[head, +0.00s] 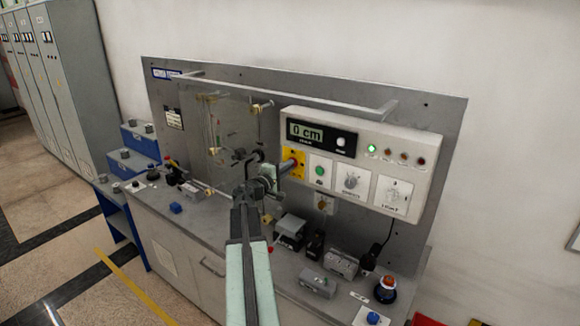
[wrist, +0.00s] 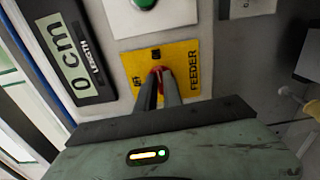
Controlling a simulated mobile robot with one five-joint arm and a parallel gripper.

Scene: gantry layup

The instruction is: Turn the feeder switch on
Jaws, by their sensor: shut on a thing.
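The feeder switch has a yellow plate (wrist: 186,54) with the word FEEDER on it and a red knob (wrist: 165,73) in its middle. In the head view, the yellow plate (head: 299,155) sits at the left end of the pale control box. My gripper (wrist: 160,80) reaches the switch from the front, its two dark fingers closed on the red knob. My gripper (head: 284,168) also shows in the head view, at the yellow plate. The fingers hide most of the knob, so I cannot tell which way it is turned.
The control box (head: 420,148) also carries a display (head: 305,131) reading 0 cm, a green button (head: 320,170), dials and a lit green lamp (head: 372,148). A grey rail (head: 290,96) runs above it. Several small devices crowd the bench (head: 225,235) below.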

